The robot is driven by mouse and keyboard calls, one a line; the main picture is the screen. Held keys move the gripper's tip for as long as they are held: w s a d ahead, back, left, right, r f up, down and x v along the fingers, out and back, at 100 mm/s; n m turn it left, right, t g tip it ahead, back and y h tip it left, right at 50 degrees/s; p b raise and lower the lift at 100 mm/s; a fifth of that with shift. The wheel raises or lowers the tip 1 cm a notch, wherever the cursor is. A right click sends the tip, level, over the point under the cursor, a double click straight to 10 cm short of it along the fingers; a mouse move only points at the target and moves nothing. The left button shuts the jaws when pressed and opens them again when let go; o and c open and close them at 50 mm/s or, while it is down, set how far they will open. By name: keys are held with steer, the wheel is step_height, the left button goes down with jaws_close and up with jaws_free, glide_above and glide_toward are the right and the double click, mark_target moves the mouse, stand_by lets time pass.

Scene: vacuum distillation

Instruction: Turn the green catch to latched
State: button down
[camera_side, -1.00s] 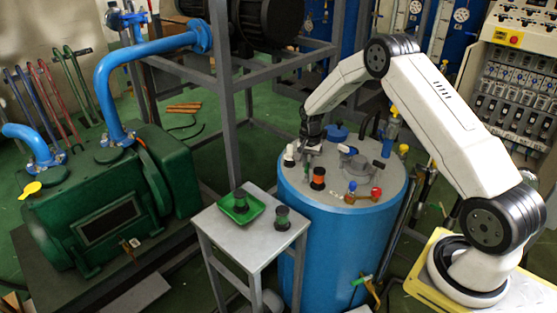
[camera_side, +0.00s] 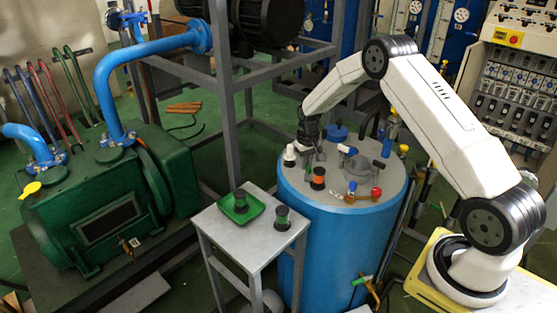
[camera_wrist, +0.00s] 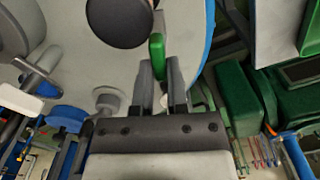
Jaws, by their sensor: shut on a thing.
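The green catch (camera_wrist: 157,47) shows in the wrist view as a small upright green piece beside a large dark round knob. My gripper (camera_wrist: 160,70) is shut on it, with a grey finger on each side of its lower part. In the side view my gripper (camera_side: 308,142) points down at the back left of the grey lid (camera_side: 335,185) of the blue vessel (camera_side: 335,245).
A white-topped fitting (camera_side: 289,155) and an orange-and-black knob (camera_side: 318,178) stand on the lid close to my gripper. A red-knobbed valve (camera_side: 376,192) is at its front right. A small table (camera_side: 245,236) with a green tray (camera_side: 256,208) stands in front.

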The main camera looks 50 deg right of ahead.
steer(key=shift+w+a+n, duration=0.1)
steer(key=shift+a+n, duration=0.05)
steer(key=shift+n, duration=2.05)
steer(key=shift+r, duration=0.1)
steer(key=c, duration=0.9)
jaws_free()
steer(key=shift+r, duration=3.85)
